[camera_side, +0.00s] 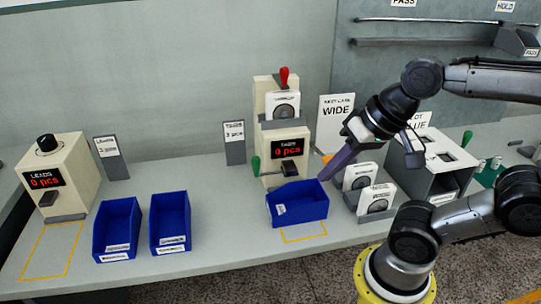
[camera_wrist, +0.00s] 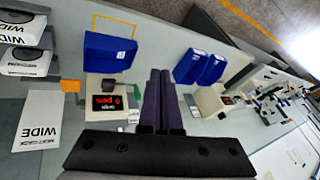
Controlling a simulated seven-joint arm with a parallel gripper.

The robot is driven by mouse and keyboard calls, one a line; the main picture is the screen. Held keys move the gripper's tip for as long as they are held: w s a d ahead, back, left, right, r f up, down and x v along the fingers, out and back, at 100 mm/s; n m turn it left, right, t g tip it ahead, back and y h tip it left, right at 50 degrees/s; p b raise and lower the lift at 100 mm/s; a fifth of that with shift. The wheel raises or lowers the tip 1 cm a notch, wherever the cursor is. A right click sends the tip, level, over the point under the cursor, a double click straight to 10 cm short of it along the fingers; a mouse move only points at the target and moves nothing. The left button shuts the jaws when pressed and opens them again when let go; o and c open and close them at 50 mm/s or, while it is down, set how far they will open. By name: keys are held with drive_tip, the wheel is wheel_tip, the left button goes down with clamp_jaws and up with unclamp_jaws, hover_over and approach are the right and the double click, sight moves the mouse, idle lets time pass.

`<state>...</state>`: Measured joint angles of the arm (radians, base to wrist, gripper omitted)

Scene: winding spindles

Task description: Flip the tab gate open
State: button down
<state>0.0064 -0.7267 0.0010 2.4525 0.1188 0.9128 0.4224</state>
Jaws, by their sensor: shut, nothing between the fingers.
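The tabs dispenser (camera_side: 268,135) is a cream box with a display reading 0 pcs, a red-knobbed lever (camera_side: 284,76) on top and a green-knobbed lever (camera_side: 256,164) at its left side. A dark spout (camera_side: 289,168) sits below the display, above a blue bin (camera_side: 300,208). I cannot tell which part is the gate. My gripper (camera_side: 326,176) has long purple fingers, shut and empty, to the right of the dispenser and above the bench. In the wrist view the shut fingers (camera_wrist: 160,74) lie beside the dispenser's display (camera_wrist: 107,102), with no visible contact.
An orange piece (camera_side: 327,158) shows by my fingertips. A WIDE sign (camera_side: 336,122) and white spindle cards (camera_side: 376,200) stand right of the dispenser. Two blue bins (camera_side: 118,228) and the leads dispenser (camera_side: 65,170) stand left. The bench between the left bins and middle bin is clear.

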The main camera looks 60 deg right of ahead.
drive_tip(key=w+d+r+m+y, duration=0.1)
drive_tip(key=w+d+m, duration=0.1)
drive_tip(key=w+m, duration=0.55)
drive_tip(key=w+d+r+m+y, duration=0.1)
drive_tip(key=w+d+m, duration=0.3)
drive_tip(key=m, duration=0.6)
drive_tip(key=w+d+f+m, duration=0.1)
drive_tip(key=d+f+m, duration=0.1)
drive_tip(key=d+m, duration=0.2)
drive_tip(key=w+d+f+m, duration=0.2)
drive_tip(key=d+f+m, duration=0.1)
drive_tip(key=d, duration=0.6)
drive_tip(key=shift+f+m, duration=0.2)
drive_tip(key=shift+m, duration=0.15)
drive_tip(key=shift+w+a, duration=0.1)
